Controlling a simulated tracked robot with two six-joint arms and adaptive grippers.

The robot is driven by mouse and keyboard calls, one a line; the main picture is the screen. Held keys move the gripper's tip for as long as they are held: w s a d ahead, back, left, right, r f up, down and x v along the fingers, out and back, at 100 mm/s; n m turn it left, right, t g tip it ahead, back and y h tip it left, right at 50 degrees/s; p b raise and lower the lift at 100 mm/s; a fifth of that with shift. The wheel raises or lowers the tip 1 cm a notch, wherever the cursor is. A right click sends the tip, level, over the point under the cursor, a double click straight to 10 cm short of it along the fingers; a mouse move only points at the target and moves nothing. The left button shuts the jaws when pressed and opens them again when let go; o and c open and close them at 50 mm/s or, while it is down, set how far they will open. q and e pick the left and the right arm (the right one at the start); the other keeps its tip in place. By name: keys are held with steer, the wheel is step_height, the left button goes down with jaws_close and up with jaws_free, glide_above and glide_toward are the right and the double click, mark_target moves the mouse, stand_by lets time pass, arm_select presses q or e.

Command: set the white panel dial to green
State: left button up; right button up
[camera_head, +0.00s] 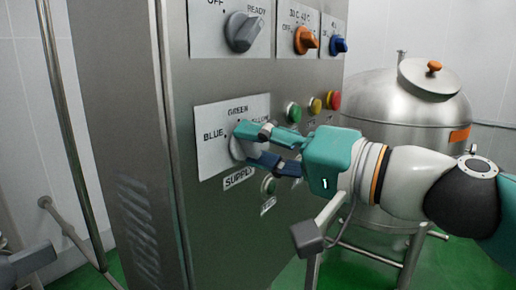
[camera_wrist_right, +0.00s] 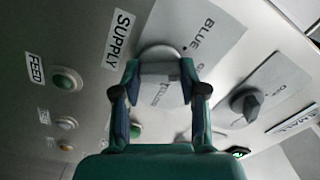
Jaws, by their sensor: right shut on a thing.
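The white dial (camera_head: 238,150) sits on a light plate (camera_head: 208,160) on the steel cabinet's front, in the head view. The plate reads BLUE at left, GREEN at top and YELLOW at right, partly covered. My right gripper (camera_head: 250,147) reaches in from the right and is shut on the dial, one finger above and one below. In the right wrist view, the dial (camera_wrist_right: 158,68) lies between the fingertips of the gripper (camera_wrist_right: 158,90). The fingers hide much of the dial, so I cannot tell which colour it points to. My left gripper is not in view.
A grey READY dial (camera_head: 243,32), an orange dial (camera_head: 306,40) and a blue dial (camera_head: 339,44) are above. Green (camera_head: 294,112), yellow (camera_head: 315,105) and red (camera_head: 334,100) buttons are close beside the gripper. A steel tank (camera_head: 400,105) stands at right.

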steer(key=m, duration=0.5)
steer(key=shift+w+f, duration=0.1)
steer(key=shift+f, duration=0.05)
steer(key=shift+m, duration=0.3)
steer(key=o, duration=1.1)
steer(key=shift+w+d, duration=0.1)
steer(key=shift+o, duration=0.2)
steer(key=v, duration=1.2)
